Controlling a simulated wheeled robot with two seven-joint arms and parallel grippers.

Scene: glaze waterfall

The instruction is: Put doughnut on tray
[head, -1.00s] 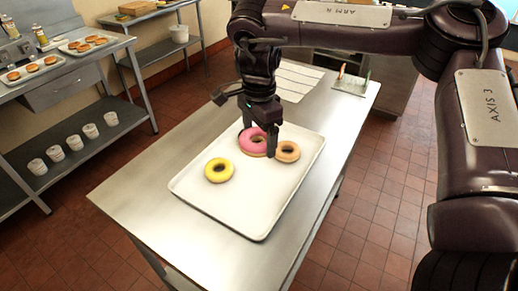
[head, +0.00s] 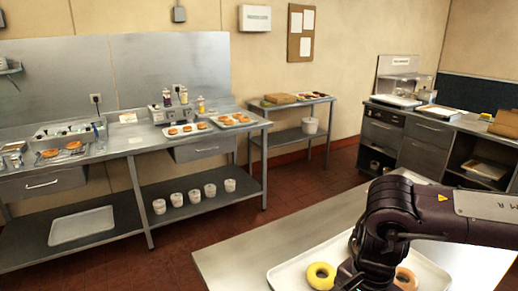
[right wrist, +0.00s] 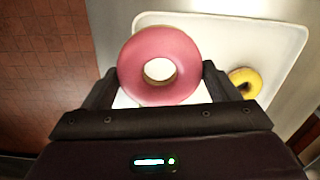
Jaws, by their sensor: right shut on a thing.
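A pink doughnut (right wrist: 188,65) sits between the fingers of my right gripper (right wrist: 160,84) in the right wrist view. The gripper is shut on it. The doughnut overlaps the edge of the white tray (right wrist: 285,45) in that view; its height above the tray is unclear. The tray also shows in the head view (head: 287,274), cut off by the bottom edge. A yellow doughnut (head: 312,274) lies on it and also shows in the right wrist view (right wrist: 254,76). A tan-orange doughnut (head: 409,275) is partly behind my right arm. The pink doughnut is hidden in the head view. My left gripper is out of view.
The tray stands on a steel table (head: 235,258). A steel counter (head: 110,150) on the left holds trays of doughnuts (head: 187,130), with several white cups (head: 209,190) on its lower shelf. A side table (head: 298,103) and a cabinet (head: 420,131) stand behind. Red tiled floor lies between.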

